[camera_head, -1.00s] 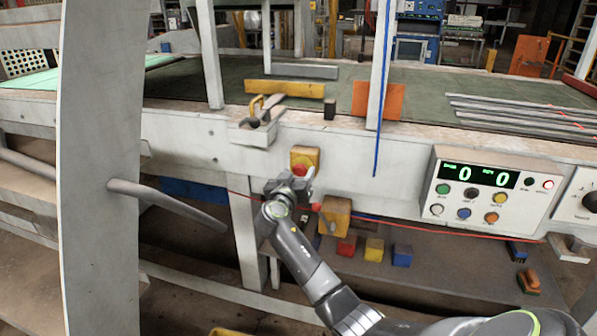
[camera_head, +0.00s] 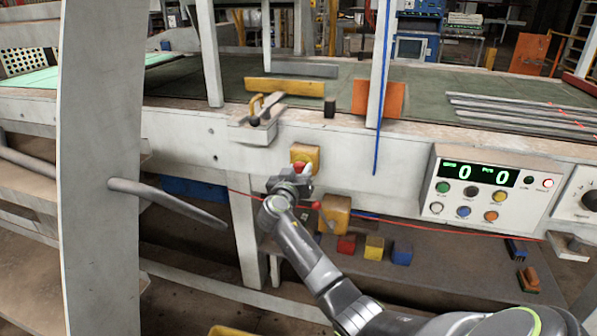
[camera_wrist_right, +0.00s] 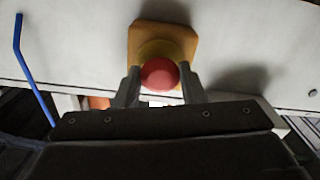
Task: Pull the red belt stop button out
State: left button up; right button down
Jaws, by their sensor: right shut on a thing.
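The red belt stop button (camera_head: 299,168) sits on a yellow box (camera_head: 312,155) on the white side panel of the belt. In the right wrist view the round red button (camera_wrist_right: 159,74) stands in front of its yellow plate (camera_wrist_right: 150,38). My right gripper (camera_wrist_right: 159,88) has one finger on each side of the button and is shut on it. In the head view the same gripper (camera_head: 303,176) hides the lower part of the box. My left gripper is not in view.
A control panel (camera_head: 487,196) with a green display is to the right. A yellow-handled lever (camera_head: 263,106) is above left. A blue rod (camera_head: 382,110) hangs to the right.

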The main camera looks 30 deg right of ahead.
jog(key=shift+s+a+f+b, duration=0.15)
jog(key=shift+a+f+b, duration=0.05)
jog(key=shift+b, duration=0.2)
jog(key=shift+s+a, duration=0.15)
jog(key=shift+a, duration=0.05)
jog(key=c, duration=1.2)
grip_release()
jog(key=shift+c, duration=0.2)
jog(key=o, duration=0.3)
jog(key=shift+s+a+r, duration=0.1)
jog(key=shift+a+r, duration=0.05)
jog(key=shift+r, duration=0.05)
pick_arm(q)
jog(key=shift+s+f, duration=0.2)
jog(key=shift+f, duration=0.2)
pick_arm(e)
jog(key=shift+o, duration=0.2)
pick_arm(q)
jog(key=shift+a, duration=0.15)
pick_arm(e)
jog(key=shift+f, duration=0.1)
